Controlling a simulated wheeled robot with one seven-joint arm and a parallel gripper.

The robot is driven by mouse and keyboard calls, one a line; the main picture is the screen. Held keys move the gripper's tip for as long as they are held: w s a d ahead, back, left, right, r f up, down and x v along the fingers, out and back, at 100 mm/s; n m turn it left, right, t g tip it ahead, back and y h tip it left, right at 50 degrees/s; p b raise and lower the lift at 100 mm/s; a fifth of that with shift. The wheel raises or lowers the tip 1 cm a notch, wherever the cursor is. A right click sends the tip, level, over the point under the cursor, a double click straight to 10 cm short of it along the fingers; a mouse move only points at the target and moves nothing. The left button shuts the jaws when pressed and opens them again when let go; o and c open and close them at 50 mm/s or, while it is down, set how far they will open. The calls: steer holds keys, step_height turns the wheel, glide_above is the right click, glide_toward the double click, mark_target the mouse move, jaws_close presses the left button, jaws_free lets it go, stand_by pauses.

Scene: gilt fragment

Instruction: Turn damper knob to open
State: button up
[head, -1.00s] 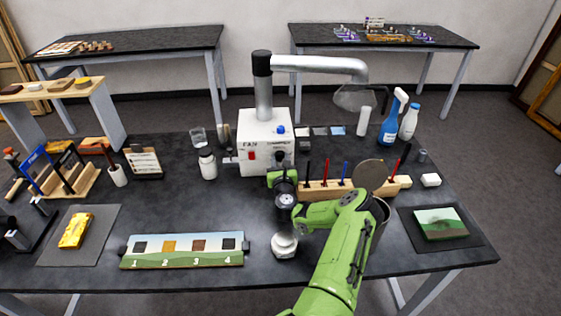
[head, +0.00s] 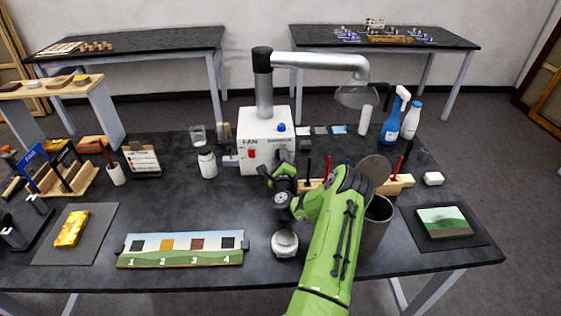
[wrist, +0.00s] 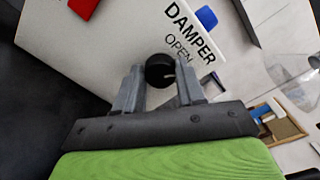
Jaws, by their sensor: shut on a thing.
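The white fan box (head: 257,158) stands at the back middle of the table, with a red switch (head: 251,154) and a blue button (head: 281,127). In the wrist view, the black round damper knob (wrist: 159,70) sits on the box's white face beside the printed words DAMPER and OPEN. A pale mark shows on the knob's right side. My gripper (wrist: 158,82) has one grey finger on each side of the knob and is shut on it. In the head view my green wrist hides the knob and the fingertips.
A metal pipe (head: 320,63) rises from the box to a clear hood (head: 357,96). A white bottle (head: 207,163) stands left of the box. A wooden rack of pens (head: 310,184), a grey bin (head: 375,225) and a blue spray bottle (head: 391,125) stand to the right.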

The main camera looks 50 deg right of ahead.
steer(key=n+b, duration=0.2)
steer(key=n, duration=0.4)
steer(key=shift+w+a+n, duration=0.1)
steer(key=shift+n, duration=0.2)
stand_by(0.3)
steer(key=o, duration=1)
steer(key=shift+f, duration=0.1)
steer(key=b+v, duration=1.5)
steer(key=b, duration=0.1)
steer(key=shift+s+a+b, duration=0.25)
steer(key=shift+s+b, duration=0.1)
steer(key=shift+b, duration=0.05)
